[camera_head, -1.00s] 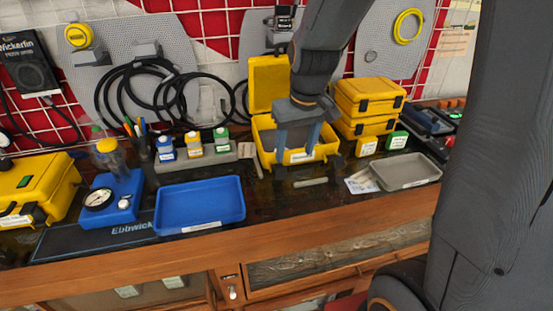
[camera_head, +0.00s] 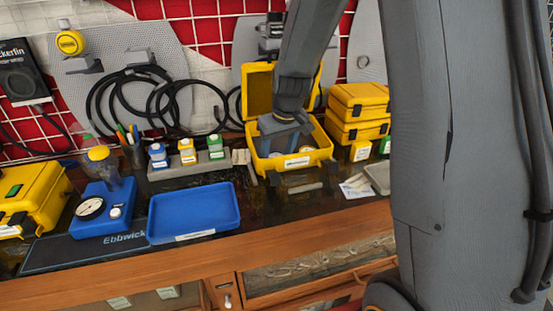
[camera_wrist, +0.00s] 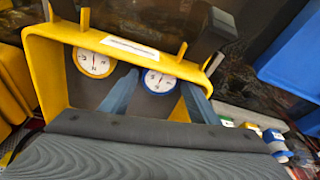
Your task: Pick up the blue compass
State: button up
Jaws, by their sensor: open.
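The blue compass (camera_wrist: 160,82) is a round white dial with a blue rim. It lies inside the open yellow case (camera_head: 322,156), near the wall that carries a white label. A similar yellow-rimmed dial (camera_wrist: 95,62) lies beside it, to the left in the wrist view. My gripper (camera_head: 283,146) is open and reaches down into the case. In the wrist view its blue fingers (camera_wrist: 160,85) stand on either side of the blue compass, the left one between the two dials. I cannot tell whether the fingers touch it.
The case's raised lid (camera_head: 258,90) stands behind my gripper. Stacked yellow cases (camera_head: 360,108) are to the right. A blue tray (camera_head: 193,212), a blue gauge block (camera_head: 103,208) and small bottles (camera_head: 187,152) stand to the left. A grey tray (camera_head: 378,177) is partly hidden by my arm.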

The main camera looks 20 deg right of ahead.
jog(key=shift+w+f, duration=0.1)
jog(key=shift+f, duration=0.15)
jog(key=c, duration=0.8)
